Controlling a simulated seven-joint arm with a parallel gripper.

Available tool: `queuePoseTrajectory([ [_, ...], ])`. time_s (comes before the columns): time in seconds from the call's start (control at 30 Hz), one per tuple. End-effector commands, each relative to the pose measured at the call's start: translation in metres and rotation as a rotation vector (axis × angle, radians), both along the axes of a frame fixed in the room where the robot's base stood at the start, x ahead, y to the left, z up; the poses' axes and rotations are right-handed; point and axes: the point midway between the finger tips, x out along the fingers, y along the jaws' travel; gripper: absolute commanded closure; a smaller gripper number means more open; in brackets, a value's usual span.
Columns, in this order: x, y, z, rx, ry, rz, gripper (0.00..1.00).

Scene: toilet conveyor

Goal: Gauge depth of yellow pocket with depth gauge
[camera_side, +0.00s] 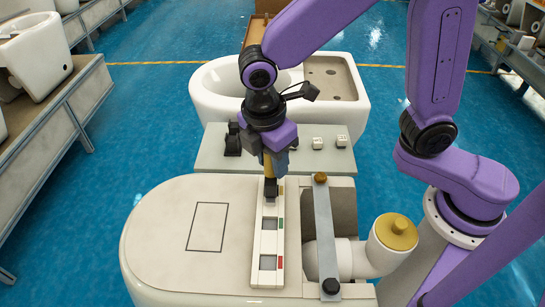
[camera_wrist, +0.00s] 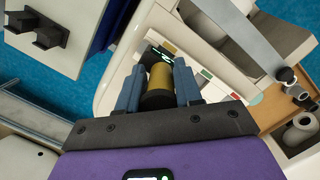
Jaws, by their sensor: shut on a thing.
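My gripper (camera_side: 271,160) is shut on the depth gauge (camera_side: 270,188), which has a brass-coloured body and a black lower part. In the wrist view the gauge (camera_wrist: 160,77) sits between my two blue fingers (camera_wrist: 158,86). A small lit green display shows past it, too small to read. The white pocket block (camera_side: 265,248) lies on the white ceramic lid. It has grey square pockets with green and red marks beside the middle and near ones. The gauge's black end is at the far pocket, by a small yellow mark (camera_side: 281,190). It hides that pocket; I cannot tell whether it touches.
A metal strap (camera_side: 325,235) with round knobs stands right of the block. Behind it, a grey-green shelf (camera_side: 225,165) carries a black holder (camera_side: 233,140) and small white blocks (camera_side: 318,143). A brass-capped white cylinder (camera_side: 394,237) is at right. The lid left of the block is clear.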

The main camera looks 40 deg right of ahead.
Motion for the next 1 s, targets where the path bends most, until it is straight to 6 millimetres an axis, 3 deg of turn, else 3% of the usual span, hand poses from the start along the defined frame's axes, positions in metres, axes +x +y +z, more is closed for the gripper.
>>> queuePoseTrajectory([
  [1.0,0.000,0.000,0.050,0.002,-0.001,0.000,0.92],
])
